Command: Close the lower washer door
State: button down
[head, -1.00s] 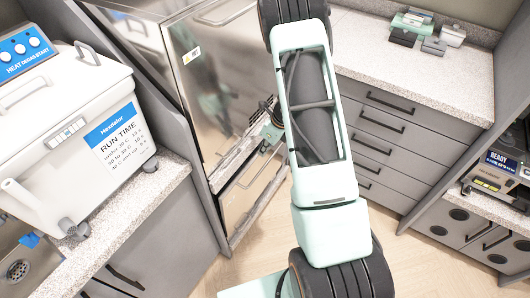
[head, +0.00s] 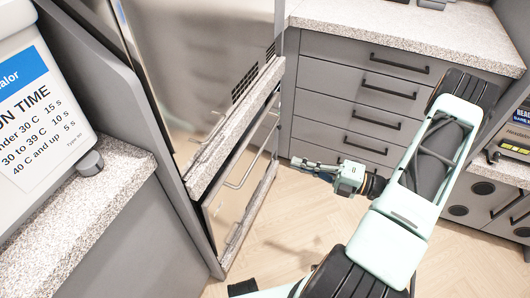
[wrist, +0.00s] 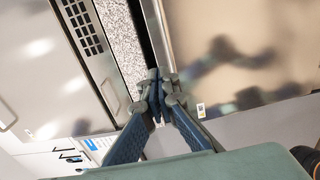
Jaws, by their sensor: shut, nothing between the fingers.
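The lower washer door (head: 236,205) is a shiny metal panel with a bar handle (head: 246,168), below a speckled strip in the head view. It stands close to the front of the washer; a dark gap shows along its upper edge. In the wrist view the metal panel (wrist: 245,50) on the right, beside that dark gap, seems to be this door and mirrors my arm. My gripper (head: 305,164) is right of the door, pointing left at it and apart from it. Its fingers (wrist: 156,84) are together and empty. Whether the door is fully shut I cannot tell.
The upper metal panel (head: 195,60) with a vent grille is above the speckled strip (head: 235,130). Grey drawers (head: 355,100) stand behind my gripper. A speckled counter (head: 85,215) with a white box (head: 30,110) is at left. Wooden floor (head: 290,225) is clear in front of the door.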

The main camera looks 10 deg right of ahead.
jog(key=t+b, duration=0.1)
jog(key=b, duration=0.1)
send_near(249, 143)
jog(key=shift+m, duration=0.3)
jog(key=x, duration=0.6)
jog(key=shift+w+a, duration=0.3)
jog(key=x, duration=0.1)
jog(key=p+x, duration=0.1)
jog(key=x, duration=0.1)
jog(key=shift+r, duration=0.3)
jog(key=shift+a+f, duration=0.1)
jog(key=shift+f, duration=0.1)
